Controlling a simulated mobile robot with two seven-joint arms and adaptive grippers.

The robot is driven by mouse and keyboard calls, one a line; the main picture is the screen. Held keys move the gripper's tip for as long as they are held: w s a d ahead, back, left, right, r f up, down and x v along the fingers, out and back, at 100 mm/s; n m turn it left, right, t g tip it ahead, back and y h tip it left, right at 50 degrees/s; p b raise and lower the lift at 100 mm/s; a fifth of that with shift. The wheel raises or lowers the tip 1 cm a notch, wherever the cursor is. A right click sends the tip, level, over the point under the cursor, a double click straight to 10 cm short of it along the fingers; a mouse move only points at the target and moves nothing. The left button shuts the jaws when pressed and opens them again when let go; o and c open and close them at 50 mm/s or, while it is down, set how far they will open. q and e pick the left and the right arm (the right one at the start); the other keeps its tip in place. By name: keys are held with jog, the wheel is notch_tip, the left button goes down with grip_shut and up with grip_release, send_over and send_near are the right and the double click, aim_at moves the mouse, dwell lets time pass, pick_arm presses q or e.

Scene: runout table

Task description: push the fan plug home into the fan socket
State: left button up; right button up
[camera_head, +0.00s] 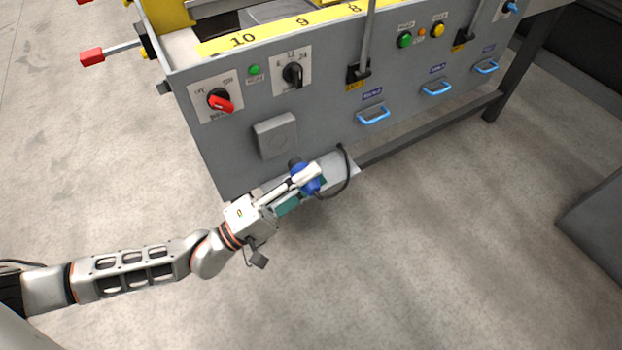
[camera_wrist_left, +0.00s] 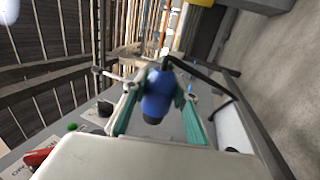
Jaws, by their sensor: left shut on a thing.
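The blue fan plug (camera_head: 306,179) is in the jaws of my left gripper (camera_head: 308,184), low in front of the grey cabinet. In the left wrist view the plug (camera_wrist_left: 157,95) sits between the teal finger pads of the left gripper (camera_wrist_left: 160,88), its dark end showing. A black cable (camera_head: 347,178) loops from the plug to the right. My right gripper is not in view.
The cabinet front (camera_head: 330,120) carries a red rotary switch (camera_head: 220,100), a black selector knob (camera_head: 292,74), blue handles (camera_head: 373,115) and upright levers (camera_head: 366,40). A red-tipped handle (camera_head: 92,55) sticks out at the left. The floor in front is clear.

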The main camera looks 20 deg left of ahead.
aim_at(296, 162)
pick_arm(q)
jog(key=shift+w+a+f+b, duration=0.1)
jog(key=shift+w+a+b, duration=0.3)
jog(key=shift+w+a, duration=0.35)
jog(key=shift+w+a+b, duration=0.15)
jog(key=shift+w+a, duration=0.2)
jog(key=shift+a, duration=0.2)
jog(key=shift+w+a+b, duration=0.15)
jog(key=shift+w+a, duration=0.2)
jog(key=shift+a, duration=0.2)
jog(key=shift+w+a, duration=0.3)
jog(key=shift+a, duration=0.05)
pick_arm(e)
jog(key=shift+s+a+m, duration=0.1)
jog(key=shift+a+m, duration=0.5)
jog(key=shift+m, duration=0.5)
pick_arm(q)
jog(key=shift+w+a, duration=1.1)
jog(key=shift+a, duration=0.3)
jog(key=o, duration=1.3)
jog(key=shift+s, duration=0.1)
